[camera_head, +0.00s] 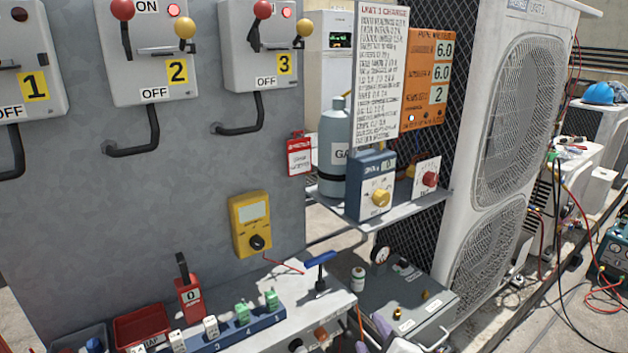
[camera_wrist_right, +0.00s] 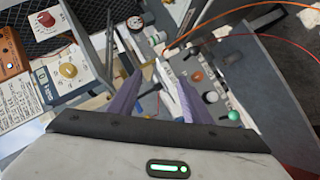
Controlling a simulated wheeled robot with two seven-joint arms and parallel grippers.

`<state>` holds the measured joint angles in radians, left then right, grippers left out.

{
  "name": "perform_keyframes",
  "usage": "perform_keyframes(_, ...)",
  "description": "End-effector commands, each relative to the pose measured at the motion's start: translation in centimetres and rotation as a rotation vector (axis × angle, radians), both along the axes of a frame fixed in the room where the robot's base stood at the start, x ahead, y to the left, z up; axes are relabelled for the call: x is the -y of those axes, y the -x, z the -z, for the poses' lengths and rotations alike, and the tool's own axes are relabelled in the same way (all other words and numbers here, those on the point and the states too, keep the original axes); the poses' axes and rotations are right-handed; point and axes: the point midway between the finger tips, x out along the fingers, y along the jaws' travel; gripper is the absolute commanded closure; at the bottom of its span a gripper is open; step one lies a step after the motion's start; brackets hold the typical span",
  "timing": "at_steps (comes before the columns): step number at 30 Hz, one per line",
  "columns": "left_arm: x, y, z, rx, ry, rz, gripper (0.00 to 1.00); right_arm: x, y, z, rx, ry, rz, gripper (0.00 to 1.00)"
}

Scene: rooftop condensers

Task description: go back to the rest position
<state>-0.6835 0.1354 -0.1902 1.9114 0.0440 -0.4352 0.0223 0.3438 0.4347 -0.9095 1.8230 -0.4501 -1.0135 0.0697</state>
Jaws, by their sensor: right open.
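My right gripper (camera_head: 374,328) shows at the bottom edge of the head view, just right of the bench's front corner, and only its purple fingers and a bit of its pale body are in the picture. In the right wrist view the gripper (camera_wrist_right: 162,72) has its two purple fingers apart, with nothing held between them. Bench items lie beyond the fingertips. My left gripper is in neither view.
A shelf (camera_head: 408,205) with a gas cylinder (camera_head: 333,140) stands above, beside the condenser (camera_head: 520,120).

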Motion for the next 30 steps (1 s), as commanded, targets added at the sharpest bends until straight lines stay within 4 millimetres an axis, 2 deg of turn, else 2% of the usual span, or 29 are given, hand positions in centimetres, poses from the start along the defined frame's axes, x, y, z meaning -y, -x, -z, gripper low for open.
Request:
perform_keyframes(1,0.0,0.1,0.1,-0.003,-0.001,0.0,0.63,2.3,-0.2,0.5,0.0,0.043,0.015,0.55)
perform_keyframes(6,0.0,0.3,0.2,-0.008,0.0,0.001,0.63,8.7,-0.5,1.4,0.0,0.163,0.058,0.55)
perform_keyframes(14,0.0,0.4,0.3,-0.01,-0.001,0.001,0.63,9.5,5.3,8.6,-0.177,-0.005,0.056,0.55)
perform_keyframes(17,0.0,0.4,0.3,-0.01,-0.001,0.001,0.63,10.2,8.3,11.4,-0.25,-0.082,0.067,0.55)
perform_keyframes(21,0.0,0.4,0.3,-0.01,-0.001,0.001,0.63,11.7,13.5,15.3,-0.351,-0.206,0.104,0.55)
perform_keyframes(24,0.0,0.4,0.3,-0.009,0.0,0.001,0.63,13.1,17.2,17.2,-0.407,-0.29,0.139,0.55)
perform_keyframes(30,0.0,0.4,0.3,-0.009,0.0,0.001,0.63,15.9,23.0,19.3,-0.472,-0.401,0.208,0.55)
